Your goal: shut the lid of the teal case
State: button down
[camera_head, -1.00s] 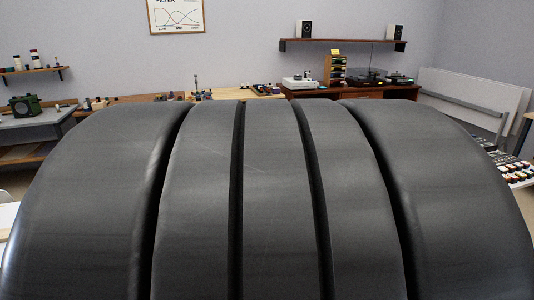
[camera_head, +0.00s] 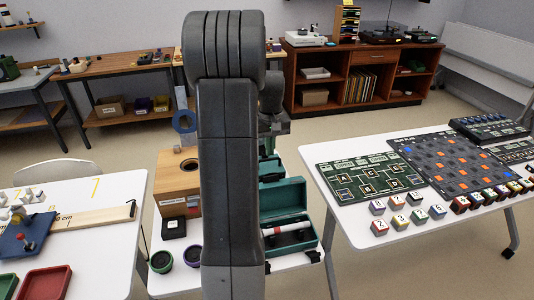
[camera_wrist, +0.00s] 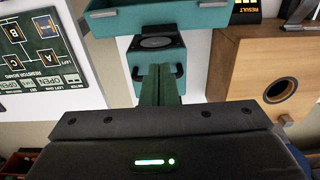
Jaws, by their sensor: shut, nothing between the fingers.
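The teal case (camera_head: 290,248) stands open on the middle white table in the head view, partly behind my arm. Its lid (camera_head: 284,198) stands up at the far side. A red and white cylinder (camera_head: 287,229) lies inside. In the wrist view a teal case part (camera_wrist: 165,20) crosses the top edge, cut off by the frame.
A wooden box with a round hole (camera_head: 177,180) stands left of my arm. A black block (camera_head: 174,228) and two round pots are nearer. The right table holds a green board (camera_head: 370,176) and several small cubes.

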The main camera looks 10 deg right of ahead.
notch_tip(320, 180, down, 9)
jog(key=shift+f+p, duration=0.15)
jog(key=shift+p, duration=0.3)
jog(key=shift+s, duration=0.1)
